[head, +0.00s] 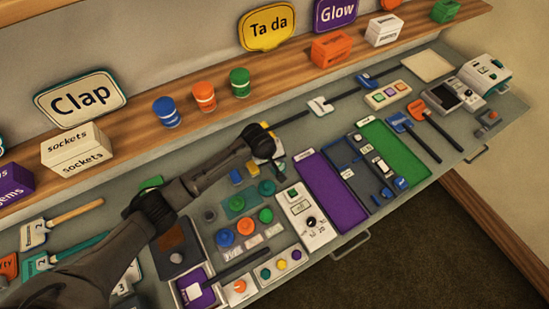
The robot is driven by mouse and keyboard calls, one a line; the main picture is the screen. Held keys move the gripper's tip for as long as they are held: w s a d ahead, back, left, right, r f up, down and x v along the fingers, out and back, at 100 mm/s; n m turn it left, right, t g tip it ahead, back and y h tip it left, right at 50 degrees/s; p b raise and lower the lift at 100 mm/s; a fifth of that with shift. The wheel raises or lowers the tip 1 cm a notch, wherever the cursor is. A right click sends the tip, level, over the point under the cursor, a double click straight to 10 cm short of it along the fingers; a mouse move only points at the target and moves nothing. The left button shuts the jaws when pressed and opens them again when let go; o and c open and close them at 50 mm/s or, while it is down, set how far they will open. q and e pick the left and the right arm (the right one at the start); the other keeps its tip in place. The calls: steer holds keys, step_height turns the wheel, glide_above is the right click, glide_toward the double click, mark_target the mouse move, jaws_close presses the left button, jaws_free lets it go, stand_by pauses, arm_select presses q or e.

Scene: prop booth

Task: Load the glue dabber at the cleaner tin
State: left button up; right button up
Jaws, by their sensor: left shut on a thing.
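My left gripper (266,143) reaches in from the left over the middle of the bench. It is shut on a small yellow and white thing (266,155), mostly hidden by the fingers; I cannot tell whether this is the glue dabber. A blue tin (165,113), an orange tin (203,97) and a green tin (239,83) stand upright on the wooden shelf, apart from the gripper. Their labels are too small to read, so I cannot tell which, if any, is the cleaner tin. My right gripper is not in view.
Beside the gripper lie round coloured knobs (245,227), a white control box (305,215), a purple panel (332,190) and a green panel (393,150). A dark rod (345,96) with a white slider runs behind. Brushes (62,220) lie at left. The bench is crowded.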

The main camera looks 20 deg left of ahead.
arm_select(q)
steer(key=shift+f, duration=0.25)
stand_by(0.8)
steer(key=shift+f, duration=0.25)
stand_by(0.4)
stand_by(0.8)
steer(key=shift+f+p, duration=0.15)
steer(key=shift+p, duration=0.25)
stand_by(0.7)
stand_by(0.5)
step_height(320, 180, up, 4)
steer(key=p, duration=0.4)
steer(key=shift+f, duration=0.2)
step_height(320, 180, up, 4)
steer(key=p, duration=0.4)
steer(key=shift+f+p, duration=0.15)
steer(key=shift+p, duration=0.25)
